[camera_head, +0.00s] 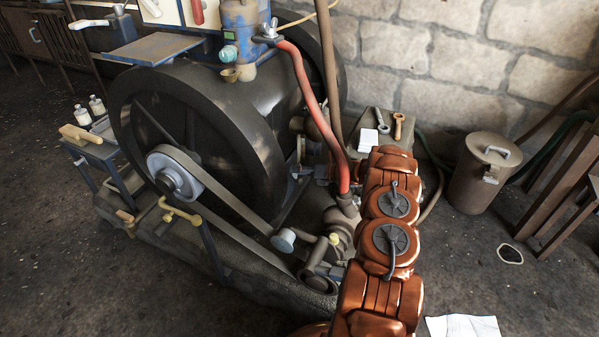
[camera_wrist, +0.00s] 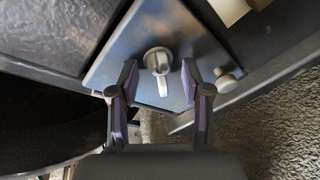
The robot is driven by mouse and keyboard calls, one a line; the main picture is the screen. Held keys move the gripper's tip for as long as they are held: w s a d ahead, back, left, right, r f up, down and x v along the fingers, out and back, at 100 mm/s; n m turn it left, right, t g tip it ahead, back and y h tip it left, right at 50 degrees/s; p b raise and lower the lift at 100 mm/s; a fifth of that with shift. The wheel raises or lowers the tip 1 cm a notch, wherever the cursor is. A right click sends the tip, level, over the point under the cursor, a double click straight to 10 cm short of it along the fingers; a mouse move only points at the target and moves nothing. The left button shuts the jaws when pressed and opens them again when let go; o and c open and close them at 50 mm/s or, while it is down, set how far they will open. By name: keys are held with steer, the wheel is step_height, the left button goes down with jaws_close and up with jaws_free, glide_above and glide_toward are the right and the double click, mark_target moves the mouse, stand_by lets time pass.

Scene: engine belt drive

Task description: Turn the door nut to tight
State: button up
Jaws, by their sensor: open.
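In the wrist view, the door nut (camera_wrist: 157,61) is a small grey round knob with a pale tab pointing down toward my gripper. It sits on a blue-grey plate-like door (camera_wrist: 125,52). My gripper (camera_wrist: 159,78) is open, with one finger to the left of the nut and one to the right. The fingertips look apart from the nut, with a gap on each side; whether they reach its depth I cannot tell. In the head view, my copper-coloured arm hides the gripper, and I cannot make out the nut there.
In the wrist view, a small round knob (camera_wrist: 228,83) sits close to the right finger. In the head view, a large black flywheel (camera_head: 195,125), a belt (camera_head: 230,190) and a red hose (camera_head: 312,105) stand left of my arm. A lidded bin (camera_head: 480,175) stands right.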

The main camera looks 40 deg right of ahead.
jaws_close()
stand_by(0.4)
steer(key=shift+r, duration=0.1)
steer(key=shift+w+d+m+g+y+p, duration=0.15)
steer(key=shift+m+y, duration=0.4)
steer(key=shift+m, duration=0.6)
steer(key=shift+s+m+g+y+p, duration=0.15)
steer(key=shift+m+y, duration=0.35)
steer(key=shift+m, duration=0.6)
steer(key=shift+w+d+m+g+y+p, duration=0.15)
steer(key=shift+m+y, duration=0.4)
steer(key=shift+m, duration=0.6)
steer(key=shift+a, duration=0.1)
